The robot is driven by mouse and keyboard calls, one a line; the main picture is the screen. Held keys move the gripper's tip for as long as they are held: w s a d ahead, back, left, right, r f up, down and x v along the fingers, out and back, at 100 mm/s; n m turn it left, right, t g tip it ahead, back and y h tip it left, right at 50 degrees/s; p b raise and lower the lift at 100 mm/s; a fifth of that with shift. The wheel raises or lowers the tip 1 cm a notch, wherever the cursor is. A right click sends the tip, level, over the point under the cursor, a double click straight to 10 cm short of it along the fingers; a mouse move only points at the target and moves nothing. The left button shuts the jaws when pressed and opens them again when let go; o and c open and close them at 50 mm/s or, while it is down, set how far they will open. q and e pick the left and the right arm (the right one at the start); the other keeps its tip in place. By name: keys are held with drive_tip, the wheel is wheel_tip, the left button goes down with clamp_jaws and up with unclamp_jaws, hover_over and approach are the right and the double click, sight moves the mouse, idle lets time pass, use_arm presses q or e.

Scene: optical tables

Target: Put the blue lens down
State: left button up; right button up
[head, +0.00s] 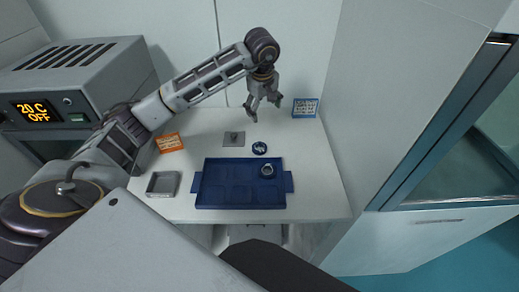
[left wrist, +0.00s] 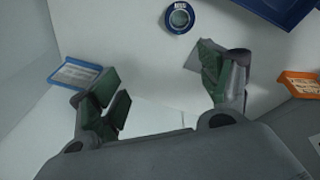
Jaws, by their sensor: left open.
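The blue lens (head: 259,148), a short round piece with a blue ring, rests on the white table behind the blue tray. It also shows at the top of the left wrist view (left wrist: 179,17), with pale lettering on its rim. My left gripper (head: 264,110) is above the back of the table, beyond the lens and apart from it. In the left wrist view its fingers (left wrist: 165,92) are spread with nothing between them. My right gripper is not in view.
The blue tray (head: 240,205) holds a grey ring piece (head: 267,170) in its back right compartment. A grey plate with a small post (head: 234,138), a grey open box (head: 163,184), an orange sign (head: 170,142) and a blue-framed sign (head: 305,107) stand around. A grey heater unit (head: 85,85) is at left.

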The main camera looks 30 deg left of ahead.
use_arm(q)
drive_tip(key=f+m+g, duration=0.1)
drive_tip(key=m, duration=0.9)
drive_tip(key=s+m, duration=0.1)
drive_tip(key=m, duration=1)
drive_tip(key=s+f+m+g+h, duration=0.1)
drive_tip(key=m, duration=1)
drive_tip(key=shift+s+a+f+g, duration=0.15)
drive_tip(key=shift+a+f+g, duration=0.15)
drive_tip(key=shift+f, duration=0.05)
drive_tip(key=shift+f, duration=0.1)
hover_over(259, 147)
drive_tip(key=shift+f, duration=4.25)
